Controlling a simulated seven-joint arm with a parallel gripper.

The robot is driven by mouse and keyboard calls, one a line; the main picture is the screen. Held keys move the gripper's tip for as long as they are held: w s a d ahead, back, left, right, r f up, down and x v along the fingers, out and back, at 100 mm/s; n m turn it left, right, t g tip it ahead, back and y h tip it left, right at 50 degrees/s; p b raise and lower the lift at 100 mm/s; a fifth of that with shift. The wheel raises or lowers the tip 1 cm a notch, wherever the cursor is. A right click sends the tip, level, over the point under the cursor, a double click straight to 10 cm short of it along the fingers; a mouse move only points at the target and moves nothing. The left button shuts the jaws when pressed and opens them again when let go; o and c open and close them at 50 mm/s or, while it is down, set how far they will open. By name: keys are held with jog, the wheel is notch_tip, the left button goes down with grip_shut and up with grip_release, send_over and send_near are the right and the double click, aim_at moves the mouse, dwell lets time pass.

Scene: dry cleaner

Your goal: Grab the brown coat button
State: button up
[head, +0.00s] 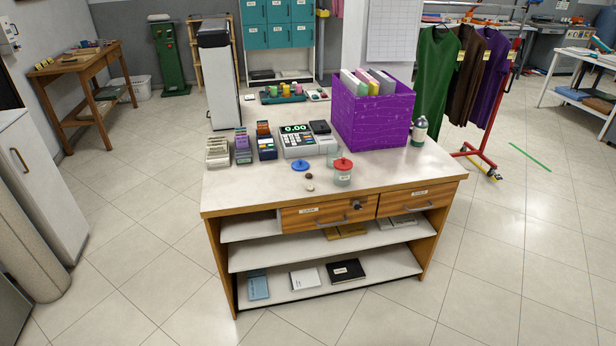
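A small dark brown round piece, which looks like the brown coat button (309,176), lies on the pale top of the wooden counter (245,193), near the middle. A small cream-coloured round piece (310,188) lies just in front of it, towards the counter's front edge. The details of both are too small to make out. My gripper is not in view. Nothing covers the brown button in the head view.
A jar with a red lid (343,174) stands to the button's right and a blue round item (300,165) lies just behind. The cash register (297,142) and purple box (372,115) stand further back. The counter's front left is clear.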

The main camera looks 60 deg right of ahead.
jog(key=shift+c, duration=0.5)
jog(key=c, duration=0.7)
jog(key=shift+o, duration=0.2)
